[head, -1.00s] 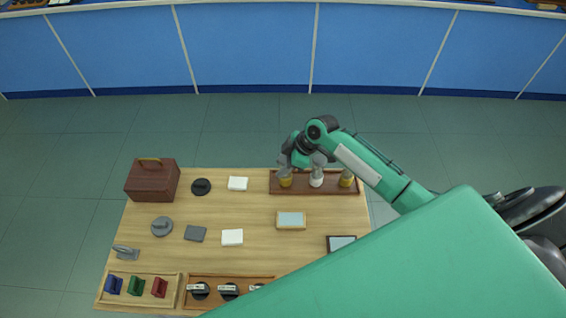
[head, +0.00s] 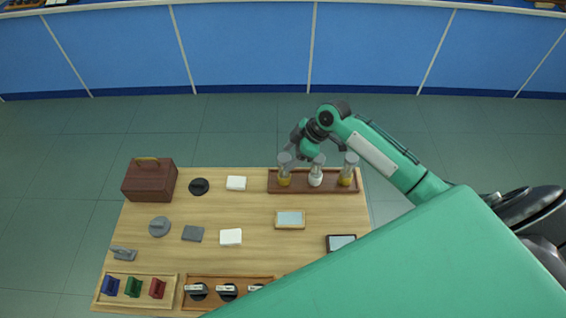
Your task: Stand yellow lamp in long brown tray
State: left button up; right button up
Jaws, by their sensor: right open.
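The long brown tray (head: 301,189) lies along the back right edge of the wooden table. Three clear-topped lamps stand upright in it. A yellow lamp (head: 284,179) is at its left end, a white lamp (head: 316,179) is in the middle, and another yellow lamp (head: 346,179) is at its right end. My right gripper (head: 297,152) is open and empty, just behind and above the left yellow lamp. Its fingers are small and partly merge with the lamp tops. My left gripper is not in view.
A dark red box with a handle (head: 150,181) stands at the back left. White blocks, dark discs and framed plates such as the tan one (head: 290,219) lie across the table. Two more trays are along the front. My green body hides the front right corner.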

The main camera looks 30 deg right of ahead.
jog(key=b+v, duration=0.1)
jog(key=v, duration=0.6)
jog(key=shift+s, duration=0.1)
